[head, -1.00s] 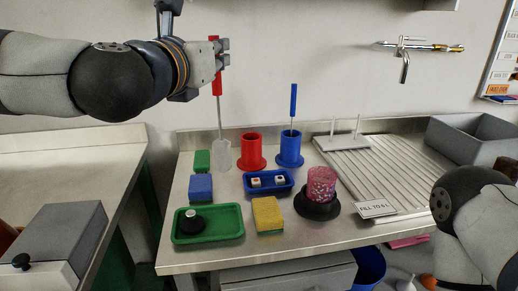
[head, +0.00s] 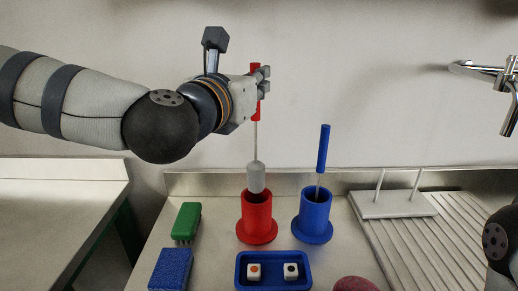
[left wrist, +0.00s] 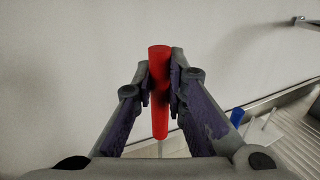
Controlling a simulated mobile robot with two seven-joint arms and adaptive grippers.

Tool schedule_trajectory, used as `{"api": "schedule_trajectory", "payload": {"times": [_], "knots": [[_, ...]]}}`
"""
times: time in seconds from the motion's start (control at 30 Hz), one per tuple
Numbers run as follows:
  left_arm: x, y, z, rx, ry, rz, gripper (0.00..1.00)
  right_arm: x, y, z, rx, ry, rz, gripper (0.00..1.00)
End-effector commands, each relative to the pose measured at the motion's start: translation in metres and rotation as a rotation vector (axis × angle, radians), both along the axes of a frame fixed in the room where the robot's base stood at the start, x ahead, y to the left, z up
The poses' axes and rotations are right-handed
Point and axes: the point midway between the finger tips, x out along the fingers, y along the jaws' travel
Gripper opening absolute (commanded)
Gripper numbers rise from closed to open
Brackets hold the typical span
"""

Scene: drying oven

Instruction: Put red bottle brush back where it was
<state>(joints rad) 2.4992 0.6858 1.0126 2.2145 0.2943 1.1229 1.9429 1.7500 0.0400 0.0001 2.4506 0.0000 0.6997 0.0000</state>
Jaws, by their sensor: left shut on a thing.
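The red bottle brush has a red handle (left wrist: 160,100), a thin metal stem and a pale grey brush head (head: 256,177). My left gripper (head: 263,83) is shut on the red handle and holds the brush upright, head down. In the head view the brush head is over the red holder (head: 257,218), at its mouth; I cannot tell whether its lower end is inside. The left wrist view shows the handle between both fingers (left wrist: 162,82). A blue brush (head: 322,150) stands in the blue holder (head: 313,217) to the right. My right gripper is not in view.
A green brush (head: 187,221) and a blue sponge (head: 171,269) lie left of the red holder. A blue tray (head: 273,258) with two small cubes lies in front. A white peg rack (head: 393,204) stands on the ridged drainboard (head: 430,240). The wall is behind.

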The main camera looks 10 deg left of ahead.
Motion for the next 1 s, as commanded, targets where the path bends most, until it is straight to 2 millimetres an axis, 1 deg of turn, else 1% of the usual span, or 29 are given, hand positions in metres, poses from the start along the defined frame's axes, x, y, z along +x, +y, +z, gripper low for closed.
{"api": "schedule_trajectory", "payload": {"times": [0.03, 0.1, 0.2, 0.27, 0.43, 0.53, 0.77, 0.9, 0.93, 1.0], "knots": [[0.004, -0.001, -0.031, 0.001, 0.023, -0.002, 0.00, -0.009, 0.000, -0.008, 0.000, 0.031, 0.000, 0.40], [0.004, -0.001, -0.049, 0.002, 0.021, -0.001, 0.00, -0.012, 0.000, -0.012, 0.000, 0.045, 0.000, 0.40], [0.003, -0.001, -0.064, 0.000, 0.014, -0.001, 0.00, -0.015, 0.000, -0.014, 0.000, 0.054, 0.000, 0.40], [0.002, 0.000, -0.069, 0.001, 0.010, -0.001, 0.00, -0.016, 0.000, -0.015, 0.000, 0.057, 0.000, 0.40], [0.002, 0.000, -0.103, 0.000, 0.013, -0.001, 0.00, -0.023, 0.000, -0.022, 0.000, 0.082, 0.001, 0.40], [0.002, -0.001, -0.112, 0.001, 0.008, -0.001, 0.00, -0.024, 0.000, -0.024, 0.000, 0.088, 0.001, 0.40], [0.001, -0.001, -0.110, 0.000, 0.003, -0.001, 0.00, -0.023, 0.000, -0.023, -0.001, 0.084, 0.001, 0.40], [0.001, 0.000, -0.115, -0.001, 0.006, -0.001, 0.00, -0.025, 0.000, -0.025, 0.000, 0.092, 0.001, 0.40], [0.001, 0.000, -0.114, 0.000, 0.004, -0.001, 0.19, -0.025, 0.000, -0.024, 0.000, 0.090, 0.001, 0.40], [0.001, 0.000, -0.113, 0.000, 0.004, -0.001, 0.32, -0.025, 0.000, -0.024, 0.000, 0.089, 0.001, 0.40]]}}
